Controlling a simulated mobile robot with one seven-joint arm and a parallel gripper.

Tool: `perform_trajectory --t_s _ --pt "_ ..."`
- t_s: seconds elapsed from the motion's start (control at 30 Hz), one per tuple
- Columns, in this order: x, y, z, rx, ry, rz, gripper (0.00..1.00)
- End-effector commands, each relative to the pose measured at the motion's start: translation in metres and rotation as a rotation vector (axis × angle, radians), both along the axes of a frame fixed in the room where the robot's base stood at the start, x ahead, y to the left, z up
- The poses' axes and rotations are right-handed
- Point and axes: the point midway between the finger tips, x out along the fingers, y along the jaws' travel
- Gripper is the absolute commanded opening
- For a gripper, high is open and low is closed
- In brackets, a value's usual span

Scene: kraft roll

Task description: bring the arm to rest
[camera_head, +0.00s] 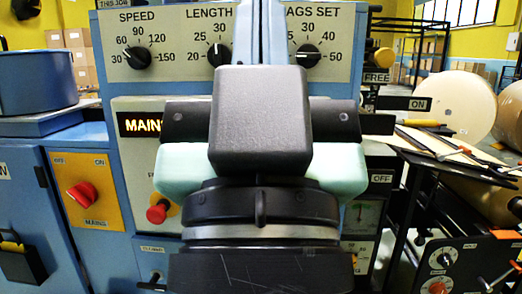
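My gripper (262,125) fills the middle of the head view, seen from behind, with its dark housing and wrist close to the camera. Its fingers are hidden behind the housing, so I cannot see whether it is open or shut or holds anything. It stands in front of a blue machine's control panel (180,68). I cannot tell how far its tip is from the panel.
The panel has a SPEED knob (137,57), a LENGTH knob (219,54) and a BAGS SET knob (307,56). A red mushroom button (157,214) sits below. A red rotary switch (82,195) is at left. Paper rolls (455,105) and a cluttered black table stand at right.

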Motion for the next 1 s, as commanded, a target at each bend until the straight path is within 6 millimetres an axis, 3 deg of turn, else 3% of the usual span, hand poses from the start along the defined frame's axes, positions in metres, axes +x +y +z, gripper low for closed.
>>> perform_trajectory --t_s 0.03,0.3,0.43,0.6,1.0 --pt "0.0 0.0 0.033 0.0 0.001 0.0 0.0" --pt "0.001 0.0 0.114 0.0 0.002 0.001 0.0" --pt "0.001 0.0 0.142 0.0 0.002 0.001 0.0" --pt "0.001 0.0 0.16 0.0 0.002 0.001 0.0" --pt "0.0 0.0 0.16 0.0 0.002 0.001 0.0"
